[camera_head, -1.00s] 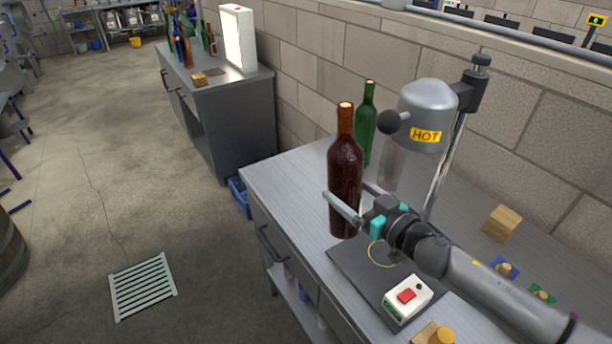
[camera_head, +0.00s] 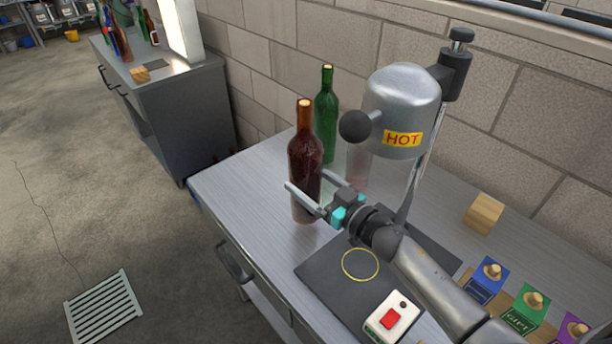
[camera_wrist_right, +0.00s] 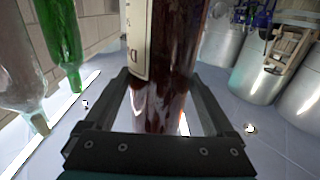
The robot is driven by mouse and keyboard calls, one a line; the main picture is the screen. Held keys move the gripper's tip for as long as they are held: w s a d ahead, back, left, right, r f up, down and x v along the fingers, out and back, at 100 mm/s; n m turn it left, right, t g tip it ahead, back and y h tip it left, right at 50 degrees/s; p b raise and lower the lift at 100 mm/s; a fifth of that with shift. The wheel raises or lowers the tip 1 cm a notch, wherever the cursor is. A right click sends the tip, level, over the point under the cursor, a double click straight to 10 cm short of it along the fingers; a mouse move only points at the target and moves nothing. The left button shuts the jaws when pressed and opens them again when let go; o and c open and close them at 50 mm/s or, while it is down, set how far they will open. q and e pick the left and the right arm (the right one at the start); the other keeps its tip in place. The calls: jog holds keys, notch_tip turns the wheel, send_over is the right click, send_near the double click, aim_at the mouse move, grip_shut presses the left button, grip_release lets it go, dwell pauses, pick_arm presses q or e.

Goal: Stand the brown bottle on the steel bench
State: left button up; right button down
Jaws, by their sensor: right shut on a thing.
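The brown bottle (camera_head: 305,160) is upright, with a tan top, above the left part of the steel bench (camera_head: 245,185). My right gripper (camera_head: 306,180) is shut on its body, one finger on each side. In the wrist view the brown bottle (camera_wrist_right: 178,60) fills the space between the fingers, and a pale label shows on it. Its base is at or very near the bench top; I cannot tell whether it touches. My left gripper is not in view.
A green bottle (camera_head: 326,115) stands just behind, and a clear bottle (camera_head: 358,165) is beside it under the heater marked HOT (camera_head: 402,105). A dark mat (camera_head: 330,275) with a yellow ring and a red-button switch box (camera_head: 391,317) lies in front. The bench's left end is clear.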

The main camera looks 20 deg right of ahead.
aim_at(317, 200)
jog(key=shift+w+f+b, duration=0.15)
jog(key=shift+f+b, duration=0.75)
jog(key=shift+f, duration=0.8)
jog(key=shift+f, duration=0.1)
grip_release()
jog(key=shift+f, duration=0.3)
jog(key=shift+r, duration=0.1)
jog(key=shift+s, duration=0.25)
jog(key=v, duration=1.1)
jog(key=shift+s+d, duration=0.25)
jog(key=shift+s, duration=0.1)
jog(key=shift+r+p, duration=0.1)
jog(key=shift+p, duration=0.2)
